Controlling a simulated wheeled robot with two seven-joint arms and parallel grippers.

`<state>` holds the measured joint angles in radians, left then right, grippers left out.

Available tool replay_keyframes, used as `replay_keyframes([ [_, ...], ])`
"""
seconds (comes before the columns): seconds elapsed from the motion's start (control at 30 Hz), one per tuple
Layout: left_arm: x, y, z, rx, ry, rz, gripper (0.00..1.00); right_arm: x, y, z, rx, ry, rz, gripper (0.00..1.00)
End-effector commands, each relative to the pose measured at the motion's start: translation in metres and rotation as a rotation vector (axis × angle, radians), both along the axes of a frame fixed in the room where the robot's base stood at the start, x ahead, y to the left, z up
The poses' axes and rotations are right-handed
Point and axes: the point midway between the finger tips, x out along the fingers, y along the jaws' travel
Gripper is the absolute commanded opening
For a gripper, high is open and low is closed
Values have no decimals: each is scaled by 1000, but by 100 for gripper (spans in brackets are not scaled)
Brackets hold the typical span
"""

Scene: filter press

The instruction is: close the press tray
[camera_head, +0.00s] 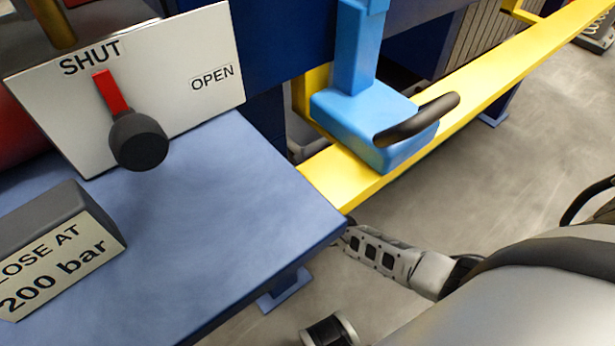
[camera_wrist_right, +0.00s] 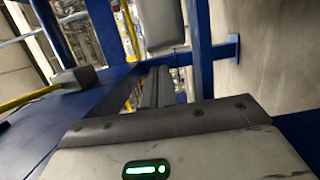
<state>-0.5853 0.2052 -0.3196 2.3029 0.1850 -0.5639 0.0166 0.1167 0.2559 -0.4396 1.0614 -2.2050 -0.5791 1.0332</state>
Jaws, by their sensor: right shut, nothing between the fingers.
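I cannot pick out the press tray for certain in either view. My right gripper (camera_head: 348,236) comes in from the right, low beside the corner of the blue bench (camera_head: 230,230). Its tips are partly hidden by that corner. In the right wrist view its two dark fingers (camera_wrist_right: 156,86) lie together, shut and empty, in front of blue frame members (camera_wrist_right: 200,50). I cannot tell whether they touch anything. My left gripper is not in view.
A white panel (camera_head: 205,110) marked SHUT and OPEN carries a lever with a black knob (camera_head: 138,140). A blue block (camera_head: 350,125) with a black handle (camera_head: 415,120) stands over the yellow rail (camera_head: 490,90). A "200 bar" sign block (camera_head: 65,255) sits on the bench.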

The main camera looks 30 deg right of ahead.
Motion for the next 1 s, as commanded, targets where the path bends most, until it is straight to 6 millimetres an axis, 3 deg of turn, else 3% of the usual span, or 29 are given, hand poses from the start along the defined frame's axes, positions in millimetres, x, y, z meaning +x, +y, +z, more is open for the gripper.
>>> replay_keyframes([
  [0.23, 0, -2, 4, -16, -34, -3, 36, 29, -2, -1, 1, 0, -1, 0],
  [0.73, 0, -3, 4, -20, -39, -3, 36, 32, -5, -1, 1, 0, -2, 0],
  [0.87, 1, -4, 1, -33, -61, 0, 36, 33, -19, -4, -2, 0, -6, 0],
  [1.0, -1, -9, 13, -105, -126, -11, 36, 34, -54, -7, -5, -3, -21, 0],
])
